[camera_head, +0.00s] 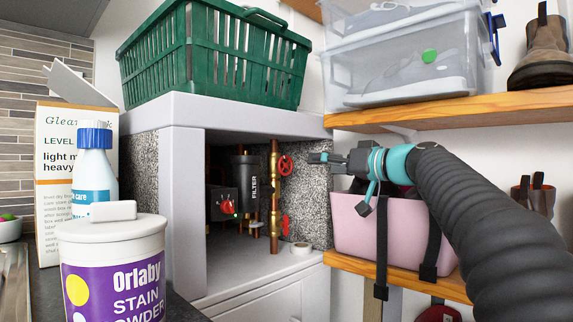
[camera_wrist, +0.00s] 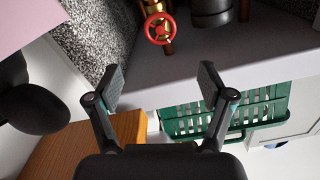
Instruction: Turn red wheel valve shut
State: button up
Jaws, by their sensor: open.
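Two red wheel valves sit on a vertical copper pipe (camera_head: 273,190) inside the open cabinet in the head view. The upper red wheel (camera_head: 286,165) faces the opening, and the lower red wheel (camera_head: 285,225) is near the cabinet floor. My gripper (camera_head: 314,158) is to the right of the upper wheel, apart from it. In the wrist view one red wheel (camera_wrist: 160,28) shows fully beyond my open, empty fingers (camera_wrist: 160,82). It appears to be the upper one; the lower wheel is not clearly seen there.
A black filter cylinder (camera_head: 245,190) and a box with a red knob (camera_head: 222,205) stand left of the pipe. A tape roll (camera_head: 301,248) lies on the cabinet floor. A green basket (camera_head: 215,60) sits above. A pink bin (camera_head: 395,235) is below my arm.

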aim_at(288, 164)
jog(key=p+x, duration=0.3)
jog(key=x, duration=1)
jog(key=shift+f, duration=0.1)
jog(key=c, duration=1.2)
jog(key=shift+m+p, duration=0.55)
jog(key=shift+m, duration=1.85)
jog(key=o, duration=1.2)
jog(key=shift+d, duration=0.1)
jog(key=v, duration=1.2)
